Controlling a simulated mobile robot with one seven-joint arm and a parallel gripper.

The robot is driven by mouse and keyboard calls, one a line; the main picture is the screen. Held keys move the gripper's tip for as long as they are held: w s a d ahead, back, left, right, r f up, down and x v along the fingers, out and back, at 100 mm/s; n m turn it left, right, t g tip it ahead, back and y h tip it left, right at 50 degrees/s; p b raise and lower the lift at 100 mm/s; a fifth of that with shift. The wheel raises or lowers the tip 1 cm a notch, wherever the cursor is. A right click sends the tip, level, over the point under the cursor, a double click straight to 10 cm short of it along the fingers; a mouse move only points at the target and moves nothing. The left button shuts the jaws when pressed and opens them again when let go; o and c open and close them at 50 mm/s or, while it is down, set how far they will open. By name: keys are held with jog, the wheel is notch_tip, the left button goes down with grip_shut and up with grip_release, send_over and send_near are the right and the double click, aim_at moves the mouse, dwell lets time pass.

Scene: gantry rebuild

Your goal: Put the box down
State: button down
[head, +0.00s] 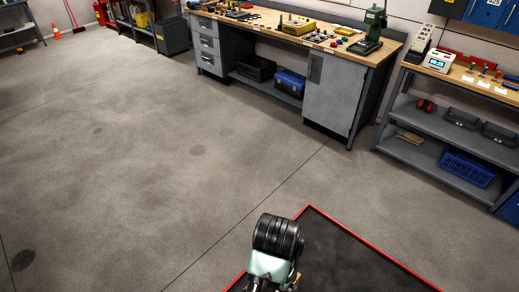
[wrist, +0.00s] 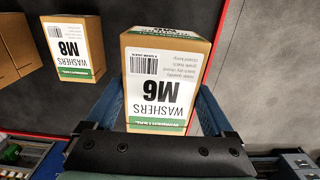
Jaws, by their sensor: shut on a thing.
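My gripper (wrist: 163,100) is shut on a cardboard box with a white and green label reading "WASHERS M6" (wrist: 165,62). Its blue fingers lie along the left and right sides of the box in the wrist view. I cannot tell whether the underside of the box touches anything. A similar box labelled "WASHERS M8" (wrist: 75,48) is to the left, apart from the held box. In the head view only part of my arm shows at the bottom; the gripper and box are not visible there.
A dark mat (head: 340,255) with a red border lies on the floor at the bottom. Another cardboard box (wrist: 14,45) shows at the far left of the wrist view. A wooden-topped workbench (head: 330,42) and a shelf unit (head: 420,150) stand behind. The concrete floor (head: 120,170) is open.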

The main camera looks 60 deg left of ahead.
notch_tip(320, 180, down, 6)
jog(key=shift+d+r+p, duration=0.1)
jog(key=shift+r+p, duration=0.05)
jog(key=shift+p, duration=0.35)
jog(key=shift+f, duration=2.15)
jog(key=shift+f, duration=0.15)
grip_release()
notch_tip(320, 180, up, 12)
jog(key=shift+r, duration=0.15)
